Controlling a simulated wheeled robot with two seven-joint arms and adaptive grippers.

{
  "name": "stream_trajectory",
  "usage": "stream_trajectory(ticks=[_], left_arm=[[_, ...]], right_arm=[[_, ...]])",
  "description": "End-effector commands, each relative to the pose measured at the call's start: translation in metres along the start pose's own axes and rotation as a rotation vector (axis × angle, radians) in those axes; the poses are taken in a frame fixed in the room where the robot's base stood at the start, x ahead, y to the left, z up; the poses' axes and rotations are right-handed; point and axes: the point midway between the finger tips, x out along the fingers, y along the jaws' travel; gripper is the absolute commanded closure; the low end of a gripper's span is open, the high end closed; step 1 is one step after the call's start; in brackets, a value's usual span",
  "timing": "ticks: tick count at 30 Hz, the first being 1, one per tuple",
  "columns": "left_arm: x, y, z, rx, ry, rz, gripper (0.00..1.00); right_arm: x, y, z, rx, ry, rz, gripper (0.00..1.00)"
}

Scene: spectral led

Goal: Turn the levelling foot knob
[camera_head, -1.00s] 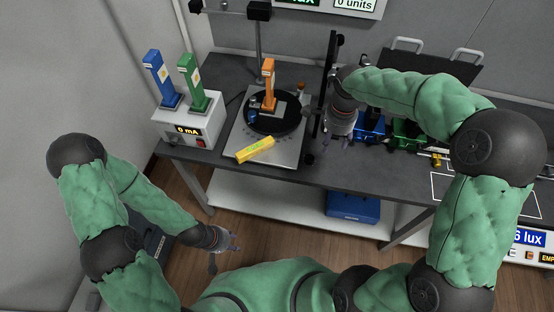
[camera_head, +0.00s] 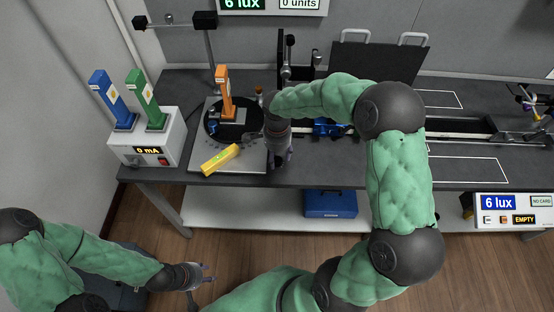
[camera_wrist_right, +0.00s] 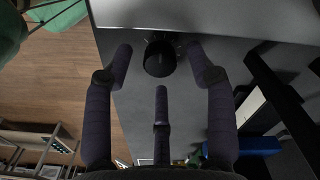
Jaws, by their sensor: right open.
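A black round levelling foot knob (camera_wrist_right: 160,57) stands by the pale metal plate edge in the right wrist view. My right gripper (camera_head: 279,158) is open at the front right corner of the base plate (camera_head: 247,158). In the wrist view its fingers are spread, one on each side of the knob and one below it, and do not look closed on it. In the head view the gripper and arm hide this knob. My left gripper (camera_head: 202,276) hangs low at the left, off the table, with its fingers apart and empty.
An orange-topped holder (camera_head: 225,88) stands on the black turntable (camera_head: 241,131), with a yellow bar level (camera_head: 220,159) on the plate. A meter box (camera_head: 147,138) stands left. Blue equipment (camera_head: 328,128) stands right of my right gripper.

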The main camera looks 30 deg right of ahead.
Motion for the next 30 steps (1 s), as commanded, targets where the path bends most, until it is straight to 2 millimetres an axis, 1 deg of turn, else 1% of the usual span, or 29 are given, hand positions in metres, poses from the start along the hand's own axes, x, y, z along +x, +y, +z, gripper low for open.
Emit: stream_trajectory(ticks=[1,4,14,15,17,18,20,30], left_arm=[[0.0024,-0.0009,-0.0001,0.0,0.0,0.0,0.6],[0.0035,-0.0013,-0.0001,0.0,0.0,0.0,0.6],[0.0034,-0.0013,-0.0002,0.0,0.0,0.0,0.6],[0.0034,-0.0013,-0.0002,0.0,0.0,0.0,0.6],[0.0034,-0.0013,-0.0002,0.0,0.0,0.0,0.6],[0.0034,-0.0013,-0.0002,0.0,0.0,0.0,0.6],[0.0035,-0.0013,-0.0002,0.0,0.0,0.0,0.6],[0.0018,-0.0007,-0.0001,0.0,0.0,0.0,0.6]], right_arm=[[0.0059,0.0002,-0.0001,0.001,0.0,0.001,0.44],[0.0109,0.0003,0.0001,0.001,0.0,0.001,0.44],[0.0125,0.0001,0.0002,0.001,0.0,0.0,0.44],[0.0125,0.0001,0.0002,0.001,0.0,0.0,0.55],[0.0125,0.0001,0.0003,0.001,0.0,0.0,0.72],[0.0125,0.0001,0.0002,0.001,0.0,0.0,0.83],[0.0125,0.0001,0.0003,0.001,-0.001,0.0,1.0],[0.0123,0.0002,0.0006,-0.03,-0.001,0.001,1.0]])
